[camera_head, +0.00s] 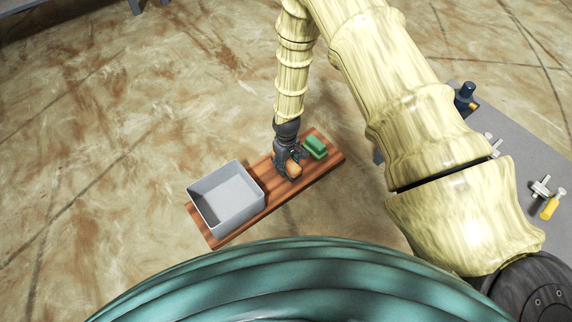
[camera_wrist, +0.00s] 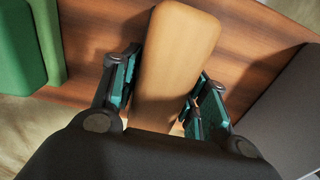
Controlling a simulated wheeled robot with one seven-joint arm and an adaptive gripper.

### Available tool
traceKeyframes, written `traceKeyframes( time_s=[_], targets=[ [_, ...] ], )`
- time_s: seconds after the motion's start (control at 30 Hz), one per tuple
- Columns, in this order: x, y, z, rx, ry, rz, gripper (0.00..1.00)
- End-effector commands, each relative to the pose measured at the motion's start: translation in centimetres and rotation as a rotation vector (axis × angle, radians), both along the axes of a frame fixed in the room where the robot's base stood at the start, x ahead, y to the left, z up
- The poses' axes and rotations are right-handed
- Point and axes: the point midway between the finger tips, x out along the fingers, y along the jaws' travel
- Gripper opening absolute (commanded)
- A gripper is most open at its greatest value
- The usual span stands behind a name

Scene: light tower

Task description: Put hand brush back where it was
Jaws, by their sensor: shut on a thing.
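The hand brush (camera_head: 294,169) shows as a tan block, low over or on a reddish-brown wooden board (camera_head: 323,178). I cannot tell whether it touches the board. My gripper (camera_head: 290,163) is shut on it, between a grey bin and a green object. In the wrist view the tan brush (camera_wrist: 178,55) lies between the teal-padded fingers of my gripper (camera_wrist: 160,98), and the wood of the board (camera_wrist: 100,40) shows behind. The brush's underside is hidden.
The open grey bin (camera_head: 227,199) stands on the board's left part and looks empty. The green object (camera_head: 315,147) sits on the right part, close to my gripper. A grey table (camera_head: 520,165) with several tools is at the right. Stone floor surrounds the board.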

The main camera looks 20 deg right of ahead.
Motion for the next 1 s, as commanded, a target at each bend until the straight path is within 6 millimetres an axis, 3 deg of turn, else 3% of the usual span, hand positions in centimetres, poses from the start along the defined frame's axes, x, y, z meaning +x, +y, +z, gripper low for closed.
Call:
traceKeyframes(
  time_s=[0.13, 0.17, 0.27, 0.3, 0.67, 1.0],
  targets=[
    [0.0, 0.0, -0.2, 0.000, 0.001, 0.000, 0.22],
    [0.0, 0.0, -0.3, 0.000, 0.001, 0.000, 0.46],
    [0.0, 0.0, -0.3, 0.000, 0.000, 0.000, 0.64],
    [0.0, 0.0, -0.3, 0.000, 0.000, 0.000, 0.66],
    [0.0, 0.0, 0.0, 0.000, 0.000, 0.000, 0.66],
    [0.0, 0.0, 4.8, 0.000, 0.000, 0.001, 0.66]
  ],
)
